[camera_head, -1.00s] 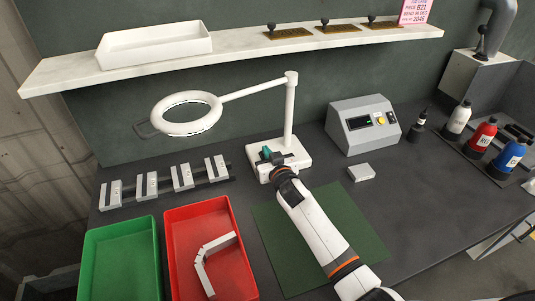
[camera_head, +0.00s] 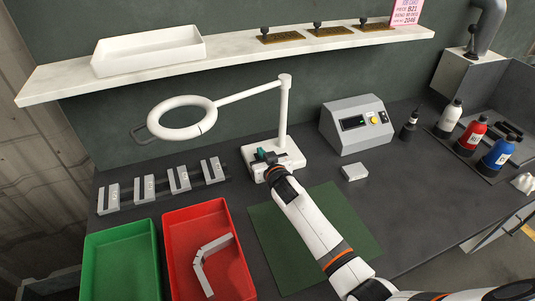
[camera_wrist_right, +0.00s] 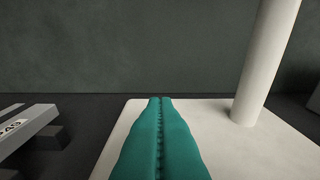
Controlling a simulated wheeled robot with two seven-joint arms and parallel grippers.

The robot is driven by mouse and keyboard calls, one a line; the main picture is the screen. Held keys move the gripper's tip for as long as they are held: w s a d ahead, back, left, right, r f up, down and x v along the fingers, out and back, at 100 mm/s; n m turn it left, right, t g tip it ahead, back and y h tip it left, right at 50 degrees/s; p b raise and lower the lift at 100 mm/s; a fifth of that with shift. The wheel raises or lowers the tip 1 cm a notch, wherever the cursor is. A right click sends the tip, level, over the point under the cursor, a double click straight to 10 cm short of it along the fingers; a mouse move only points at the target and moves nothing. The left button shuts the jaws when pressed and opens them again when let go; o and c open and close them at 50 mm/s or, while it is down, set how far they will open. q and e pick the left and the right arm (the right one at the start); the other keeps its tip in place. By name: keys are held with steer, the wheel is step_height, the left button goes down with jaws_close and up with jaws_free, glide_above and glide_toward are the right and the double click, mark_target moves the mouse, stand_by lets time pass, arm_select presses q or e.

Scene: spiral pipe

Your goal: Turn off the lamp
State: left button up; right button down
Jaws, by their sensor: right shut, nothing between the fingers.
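The lamp has a white ring head (camera_head: 182,118), an arm, an upright post (camera_head: 284,112) and a flat white base (camera_head: 292,160) on the dark bench. The ring looks plain white, with no bright band along its rim. My right gripper (camera_head: 261,154) is over the left part of the base, its teal fingers shut and empty. In the right wrist view the fingers (camera_wrist_right: 160,105) lie together over the base (camera_wrist_right: 218,135), left of the post (camera_wrist_right: 265,62). Whether they touch the base, I cannot tell. No switch is visible. My left gripper is out of view.
Grey slotted blocks (camera_head: 180,178) stand left of the base. Green (camera_head: 91,243) and red (camera_head: 172,222) trays lie in front, the red one holding a bent grey piece (camera_head: 207,262). A grey control box (camera_head: 338,136) and several bottles stand right. A shelf (camera_head: 236,53) hangs above.

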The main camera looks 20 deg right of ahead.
steer(key=r+p, duration=0.1)
steer(key=r, duration=0.1)
steer(key=r+p, duration=0.1)
steer(key=shift+w+r, duration=0.2)
steer(key=shift+r, duration=0.15)
steer(key=s+r, duration=0.3)
steer(key=s, duration=0.6)
steer(key=shift+s+d+r, duration=0.15)
steer(key=shift+s, duration=0.1)
